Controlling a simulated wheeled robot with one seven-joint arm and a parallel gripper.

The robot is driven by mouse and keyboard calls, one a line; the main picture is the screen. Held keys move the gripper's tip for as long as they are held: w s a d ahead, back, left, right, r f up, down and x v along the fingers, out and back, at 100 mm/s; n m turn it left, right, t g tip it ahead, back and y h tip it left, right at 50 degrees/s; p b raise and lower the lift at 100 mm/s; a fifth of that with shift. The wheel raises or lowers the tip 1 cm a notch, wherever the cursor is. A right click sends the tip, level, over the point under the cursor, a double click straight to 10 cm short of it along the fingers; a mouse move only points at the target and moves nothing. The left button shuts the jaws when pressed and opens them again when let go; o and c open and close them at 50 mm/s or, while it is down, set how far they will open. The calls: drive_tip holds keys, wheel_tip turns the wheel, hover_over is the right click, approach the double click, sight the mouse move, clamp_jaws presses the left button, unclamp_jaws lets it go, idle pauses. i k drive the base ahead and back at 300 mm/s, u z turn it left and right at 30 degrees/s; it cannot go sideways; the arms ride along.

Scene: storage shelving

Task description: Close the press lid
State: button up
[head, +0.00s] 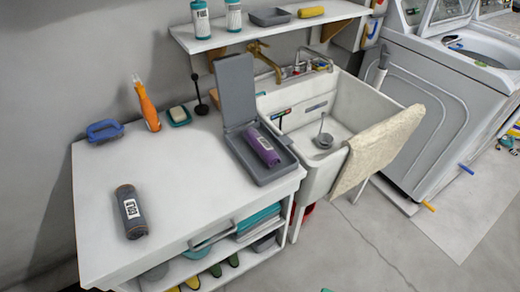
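The press is a dark grey hinged case (274,179) on the right end of the white counter, beside the sink. Its lid (236,90) stands open, nearly upright, at the back of the base. A purple can-like item with a white label (262,147) lies inside the base. My gripper is not in view.
A blue brush (104,130), an orange bottle (146,105), a soap dish (179,116) and a black plunger-like tool (200,98) are along the back. A shelf (270,27) hangs above.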

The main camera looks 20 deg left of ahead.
sight(234, 74)
drive_tip(key=k, duration=1.3)
drive_tip(key=u, duration=0.35)
drive_tip(key=i, duration=1.1)
drive_tip(key=u, duration=0.75)
drive_tip(key=i, duration=0.7)
drive_tip(key=u, duration=0.15)
